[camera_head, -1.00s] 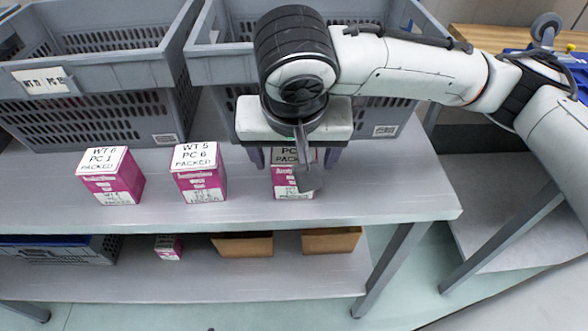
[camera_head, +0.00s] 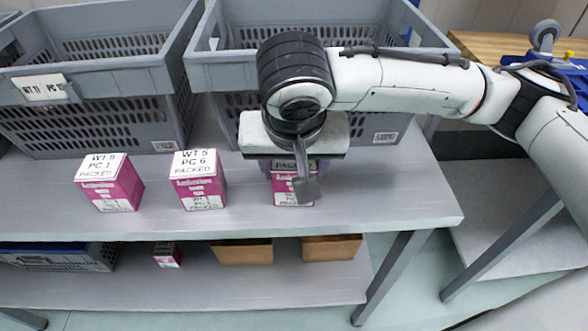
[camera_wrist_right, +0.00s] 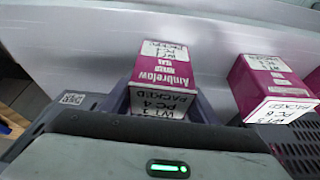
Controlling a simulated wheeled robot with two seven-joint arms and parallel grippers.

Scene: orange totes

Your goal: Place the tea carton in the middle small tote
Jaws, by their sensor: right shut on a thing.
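My right gripper (camera_head: 294,165) is shut on a magenta and white carton (camera_head: 283,194) at the front of the grey table. Its top label reads PACKED, and my wrist partly hides it in the head view. In the right wrist view the carton (camera_wrist_right: 165,68) stands between the fingers (camera_wrist_right: 162,103), labelled PC 4. I cannot tell whether it touches the table. Nothing in view is clearly marked as tea. No tote is clearly the middle small one; two small orange-brown bins (camera_head: 243,252) (camera_head: 332,248) sit on the lower shelf. My left gripper is out of view.
Two similar magenta cartons (camera_head: 110,184) (camera_head: 198,181) stand to the left on the table. Large grey perforated totes (camera_head: 85,85) (camera_head: 226,78) stand behind. A grey-blue crate (camera_head: 60,258) and a small magenta carton (camera_head: 167,255) are on the lower shelf.

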